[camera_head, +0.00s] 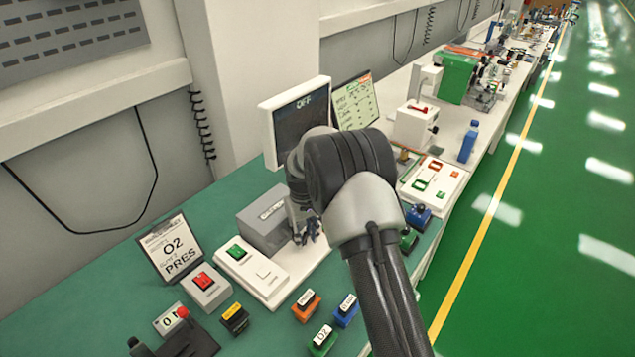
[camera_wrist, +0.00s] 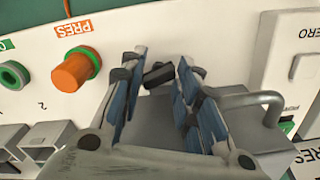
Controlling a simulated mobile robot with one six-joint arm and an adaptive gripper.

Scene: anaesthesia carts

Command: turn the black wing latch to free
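The black wing latch (camera_wrist: 158,74) shows in the wrist view between my fingertips, at the edge of a grey box (camera_wrist: 160,107). My gripper (camera_wrist: 160,62) has its two blue-padded fingers apart, one on each side of the latch. I cannot tell whether either pad touches it. In the head view my gripper (camera_head: 308,236) points down beside a grey labelled box (camera_head: 262,222) on the green bench. The latch is hidden there by my gripper and arm.
In the wrist view, an orange PRES knob (camera_wrist: 76,71) and a green-ringed port (camera_wrist: 13,75) are at left. A grey bar handle (camera_wrist: 245,99) is close on the right. In the head view, a white switch panel (camera_head: 262,274) and a monitor (camera_head: 297,112) stand nearby.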

